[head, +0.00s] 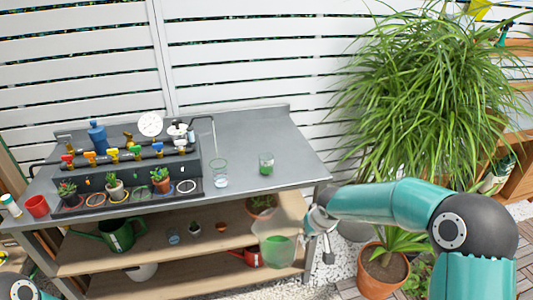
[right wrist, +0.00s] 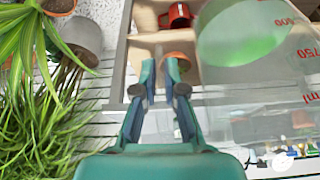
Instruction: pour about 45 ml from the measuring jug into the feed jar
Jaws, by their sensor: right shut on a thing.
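The measuring jug (head: 277,238) is clear, with green liquid in its lower part. It is in front of the bench's front edge, below the top, and looks about upright. My right gripper (head: 310,222) is shut on its right side; the handle is hard to make out. In the right wrist view the jug (right wrist: 265,85) shows red volume marks and green liquid (right wrist: 240,32), beside my gripper's fingers (right wrist: 165,75). Two small glass vessels stand on the bench: one with green contents (head: 266,165), one with pale contents (head: 220,175). I cannot tell which is the feed jar. My left gripper is out of view.
The grey bench (head: 255,135) has free room at the back right. A dark rack with coloured valves (head: 130,160) and potted succulents fills its left, with a red cup (head: 36,206) beside it. A watering can (head: 118,234) stands on the shelf below. A large leafy plant (head: 430,90) stands right.

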